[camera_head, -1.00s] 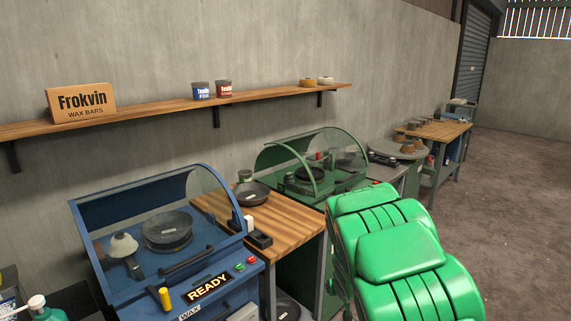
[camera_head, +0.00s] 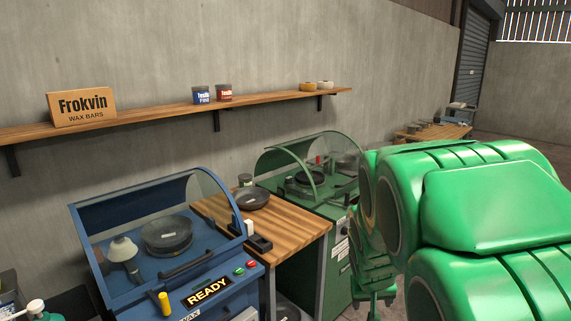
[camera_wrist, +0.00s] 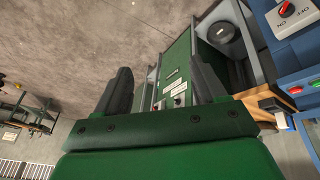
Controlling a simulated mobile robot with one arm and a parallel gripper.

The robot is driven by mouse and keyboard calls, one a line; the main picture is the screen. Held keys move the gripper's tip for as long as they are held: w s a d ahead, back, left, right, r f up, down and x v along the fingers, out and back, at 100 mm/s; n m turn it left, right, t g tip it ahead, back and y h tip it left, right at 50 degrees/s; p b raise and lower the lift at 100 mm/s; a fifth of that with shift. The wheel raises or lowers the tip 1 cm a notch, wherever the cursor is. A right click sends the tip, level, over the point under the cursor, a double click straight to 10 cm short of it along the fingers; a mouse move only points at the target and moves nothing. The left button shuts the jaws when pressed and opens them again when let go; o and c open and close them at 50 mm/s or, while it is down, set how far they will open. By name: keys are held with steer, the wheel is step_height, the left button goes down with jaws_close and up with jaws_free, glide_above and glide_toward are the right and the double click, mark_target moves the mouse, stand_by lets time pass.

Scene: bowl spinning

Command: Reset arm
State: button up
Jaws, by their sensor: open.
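My gripper (camera_wrist: 164,82) shows in the wrist view with its two dark fingers spread apart and nothing between them. The side of the green machine (camera_wrist: 178,65) is seen beyond the fingers, apart from them. In the head view my green arm fills the right side, in front of part of the green machine (camera_head: 335,225). I cannot make out the fingertips in the head view.
The blue machine (camera_head: 215,258) with its READY sign stands front left. A wooden table (camera_head: 290,235) with a dark bowl (camera_head: 251,198) stands between the machines. A shelf (camera_head: 150,118) runs along the wall. Open floor (camera_wrist: 60,50) shows in the wrist view.

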steer(key=s+a+r+g, duration=0.2)
steer(key=s+r, duration=0.1)
steer(key=s, duration=0.8)
steer(key=s+a+r+g+y, duration=0.1)
steer(key=s+a+r+g, duration=0.1)
steer(key=s, duration=0.8)
steer(key=s+a+r+g+y, duration=0.1)
steer(key=s+a+r, duration=0.1)
steer(key=s, duration=0.9)
steer(key=shift+s+r+n+g, duration=0.3)
steer(key=shift+r+g, duration=0.1)
steer(key=shift+r, duration=0.5)
